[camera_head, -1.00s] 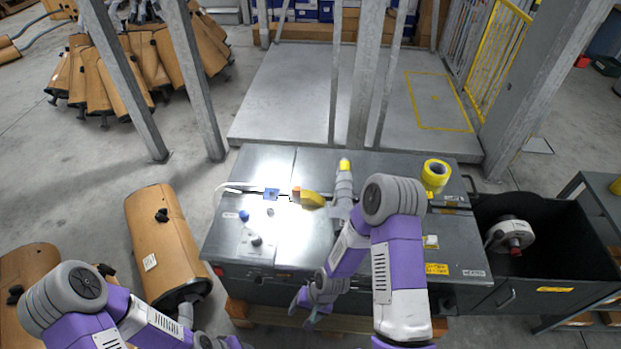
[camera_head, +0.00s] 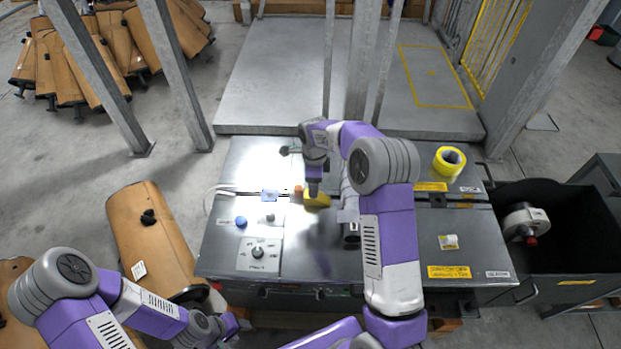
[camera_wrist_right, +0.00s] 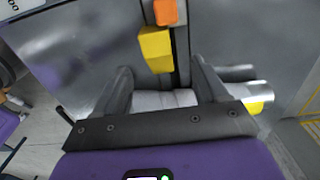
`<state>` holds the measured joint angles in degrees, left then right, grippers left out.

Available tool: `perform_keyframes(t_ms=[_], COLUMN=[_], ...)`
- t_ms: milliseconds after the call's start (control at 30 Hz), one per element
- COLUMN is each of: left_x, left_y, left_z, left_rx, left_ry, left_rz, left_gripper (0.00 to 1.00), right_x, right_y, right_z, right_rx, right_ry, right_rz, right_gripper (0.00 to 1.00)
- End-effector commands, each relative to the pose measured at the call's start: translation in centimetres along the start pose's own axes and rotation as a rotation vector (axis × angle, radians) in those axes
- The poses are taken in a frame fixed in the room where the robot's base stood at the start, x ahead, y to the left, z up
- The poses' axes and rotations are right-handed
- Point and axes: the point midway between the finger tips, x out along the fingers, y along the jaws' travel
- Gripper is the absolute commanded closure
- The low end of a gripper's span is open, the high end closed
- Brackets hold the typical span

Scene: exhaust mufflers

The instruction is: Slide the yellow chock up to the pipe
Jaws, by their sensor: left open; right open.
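The yellow chock (camera_head: 317,200) lies on the grey bench top, left of the pipe (camera_head: 349,214). Most of the pipe is hidden by my right arm in the head view. My right gripper (camera_wrist_right: 160,68) is over the bench at the chock. In the right wrist view its fingers are open, with the chock (camera_wrist_right: 155,50) beyond and between their tips, not gripped. Whether chock and pipe touch is unclear. My left gripper (camera_head: 232,326) is open and empty, low at the left, off the bench's front edge.
An orange block (camera_head: 298,191) stands just left of the chock; it also shows in the right wrist view (camera_wrist_right: 165,12). A yellow tape roll (camera_head: 449,160) lies right. A control panel (camera_head: 259,254) is at the front left. Metal posts rise behind the bench.

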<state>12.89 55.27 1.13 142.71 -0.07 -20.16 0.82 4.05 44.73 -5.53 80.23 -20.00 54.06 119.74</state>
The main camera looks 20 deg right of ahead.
Motion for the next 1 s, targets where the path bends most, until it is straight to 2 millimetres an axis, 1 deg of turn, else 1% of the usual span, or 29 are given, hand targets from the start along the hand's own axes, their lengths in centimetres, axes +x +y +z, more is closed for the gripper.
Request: perform_keyframes(t_ms=[233,367,467,800,900,1000], left_x=[-0.1,0.1,0.3,1.6,1.8,1.8], left_y=[0.0,0.0,-0.1,-0.6,-0.7,-0.7], left_z=[0.0,0.0,0.0,-0.1,-0.1,-0.1], left_rx=[0.000,0.000,0.000,0.000,0.000,0.000], left_ry=[0.000,0.000,0.000,0.000,0.000,0.000], left_rz=[0.000,0.000,0.000,0.000,0.000,0.000], left_gripper=[0.57,0.57,0.57,0.57,0.57,0.57], right_x=[0.0,0.6,1.5,6.6,7.4,7.6], right_y=[0.0,0.1,0.1,0.1,0.1,0.0], right_z=[0.0,0.0,0.0,0.0,0.1,0.1], right_rx=[-0.002,-0.002,-0.002,-0.003,-0.003,-0.003], right_ry=[-0.001,-0.001,-0.001,-0.001,-0.002,-0.003], right_rz=[0.000,0.001,0.003,0.003,0.001,0.000], right_gripper=[0.28,0.28,0.28,0.28,0.28,0.28])
